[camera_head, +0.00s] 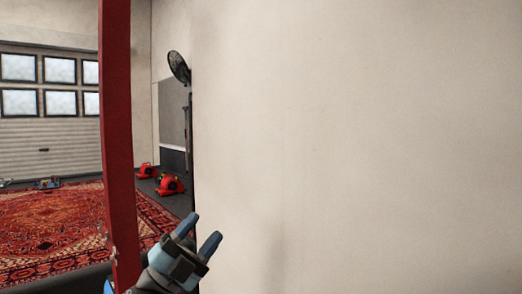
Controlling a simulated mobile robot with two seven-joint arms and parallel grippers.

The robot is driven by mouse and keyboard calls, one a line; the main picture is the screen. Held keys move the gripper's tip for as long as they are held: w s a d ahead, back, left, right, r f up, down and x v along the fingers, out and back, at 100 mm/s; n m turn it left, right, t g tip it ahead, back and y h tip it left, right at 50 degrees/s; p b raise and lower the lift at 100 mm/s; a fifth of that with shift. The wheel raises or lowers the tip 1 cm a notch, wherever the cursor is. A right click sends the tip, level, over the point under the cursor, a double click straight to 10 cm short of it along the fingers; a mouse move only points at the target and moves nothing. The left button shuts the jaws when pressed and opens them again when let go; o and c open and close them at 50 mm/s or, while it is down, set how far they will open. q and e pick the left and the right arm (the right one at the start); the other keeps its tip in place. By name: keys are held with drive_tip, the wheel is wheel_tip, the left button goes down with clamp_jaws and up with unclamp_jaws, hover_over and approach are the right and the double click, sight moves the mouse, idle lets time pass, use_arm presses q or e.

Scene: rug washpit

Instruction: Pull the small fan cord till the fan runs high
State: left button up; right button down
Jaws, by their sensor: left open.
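A dark round fan (179,67) is mounted high on the far wall, partly cut off by the edge of the near wall. I cannot make out a cord on it at this distance. My left gripper (205,231) is at the bottom of the view, its two blue fingers apart and nothing between them. It is far from the fan and in front of the near wall's edge. My right gripper is not in view.
A pale wall (360,140) fills the right side, close by. A red upright bar (116,140) stands at left. A patterned red rug (50,225) and two red machines, one nearer (170,185) and one farther (147,171), lie beyond. A garage door (45,145) is behind.

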use_arm(q)
drive_tip(key=s+d+r+m+g+y, duration=0.3)
drive_tip(key=s+r+m, duration=0.45)
drive_tip(key=r, duration=0.75)
drive_tip(key=s+d+r+m+g+p, duration=0.1)
drive_tip(key=s+d+r+m+g, duration=0.4)
drive_tip(key=r+m, duration=0.7)
drive_tip(key=s+d+r+m+g+y, duration=0.25)
drive_tip(key=s+r+m, duration=0.4)
drive_tip(key=r, duration=1.15)
drive_tip(key=shift+w+d+f+n+t+h+p, duration=0.1)
drive_tip(key=shift+w+d+n+p, duration=0.35)
drive_tip(key=shift+d, duration=1.8)
drive_tip(key=shift+w+d+n+t+h+p, duration=0.15)
drive_tip(key=shift+d+p, duration=0.5)
drive_tip(key=shift+d, duration=1.55)
drive_tip(key=shift+w+d+f+n+t+p, duration=0.1)
drive_tip(key=shift+w+d+n+p, duration=0.4)
drive_tip(key=shift+d, duration=1.75)
drive_tip(key=shift+s, duration=0.15)
drive_tip(key=c, duration=0.9)
